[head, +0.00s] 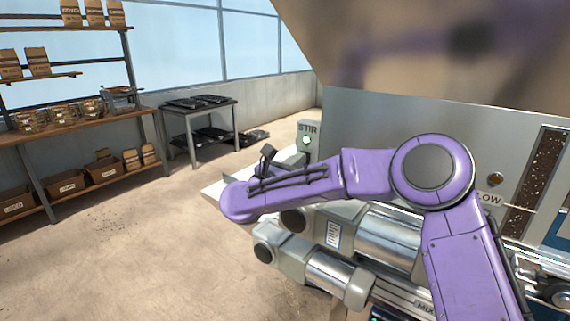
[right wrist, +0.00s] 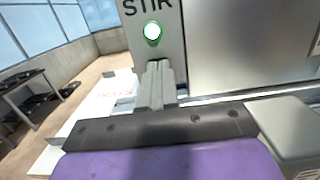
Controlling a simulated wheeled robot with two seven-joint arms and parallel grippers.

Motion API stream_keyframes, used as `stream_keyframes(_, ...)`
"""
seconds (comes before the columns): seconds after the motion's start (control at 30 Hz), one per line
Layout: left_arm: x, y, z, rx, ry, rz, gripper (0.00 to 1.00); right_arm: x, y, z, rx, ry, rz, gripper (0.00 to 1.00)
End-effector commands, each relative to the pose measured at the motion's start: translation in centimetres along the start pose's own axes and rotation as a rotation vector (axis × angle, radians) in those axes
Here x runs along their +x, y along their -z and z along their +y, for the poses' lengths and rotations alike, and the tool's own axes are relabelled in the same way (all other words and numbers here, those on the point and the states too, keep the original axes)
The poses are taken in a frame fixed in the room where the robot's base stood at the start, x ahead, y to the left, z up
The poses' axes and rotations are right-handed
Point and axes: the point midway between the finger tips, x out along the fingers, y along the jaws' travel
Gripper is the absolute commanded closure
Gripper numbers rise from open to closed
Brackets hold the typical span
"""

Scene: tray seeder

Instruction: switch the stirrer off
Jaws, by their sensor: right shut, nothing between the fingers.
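The stirrer's button is a round lit button with a green glow, below the letters STIR on a grey panel (head: 305,128). In the head view my purple right arm hides most of this gripper. My left gripper is out of view.
The grey machine (head: 360,125) with a large hopper (head: 440,50) fills the right side. Metal cylinders (head: 335,275) lie below my right arm. A white surface (right wrist: 100,110) is under the STIR panel.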

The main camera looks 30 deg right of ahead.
Motion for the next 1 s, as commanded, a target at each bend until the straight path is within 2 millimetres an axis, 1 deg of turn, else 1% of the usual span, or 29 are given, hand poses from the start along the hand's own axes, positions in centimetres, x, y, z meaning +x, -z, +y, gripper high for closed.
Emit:
stream_keyframes(0.1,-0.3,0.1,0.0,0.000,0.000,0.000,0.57,0.7,0.0,0.0,0.000,0.001,0.001,1.00)
stream_keyframes(0.43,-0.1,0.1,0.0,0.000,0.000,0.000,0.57,0.8,0.1,0.0,0.001,0.001,0.006,1.00)
stream_keyframes(0.5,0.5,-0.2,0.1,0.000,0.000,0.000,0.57,1.3,0.2,-0.1,0.006,0.005,0.052,1.00)
stream_keyframes(0.57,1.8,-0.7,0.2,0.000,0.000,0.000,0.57,1.7,0.5,-0.1,0.007,0.003,0.098,1.00)
stream_keyframes(0.6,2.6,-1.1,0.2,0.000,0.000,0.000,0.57,1.8,0.5,0.0,0.005,0.003,0.100,1.00)
stream_keyframes(0.67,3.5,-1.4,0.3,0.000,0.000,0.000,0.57,1.9,0.2,-0.1,0.006,0.003,0.096,1.00)
stream_keyframes(0.7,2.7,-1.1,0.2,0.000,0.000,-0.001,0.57,2.0,-0.5,-0.1,0.003,0.004,0.096,1.00)
stream_keyframes(0.73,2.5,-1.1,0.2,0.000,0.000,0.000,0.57,2.1,-0.7,-0.1,0.002,0.004,0.096,1.00)
stream_keyframes(0.9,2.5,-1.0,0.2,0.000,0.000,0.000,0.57,2.1,-0.7,-0.2,0.003,0.006,0.095,1.00)
stream_keyframes(1.0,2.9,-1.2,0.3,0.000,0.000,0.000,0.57,1.2,-0.7,0.0,0.003,0.004,0.093,1.00)
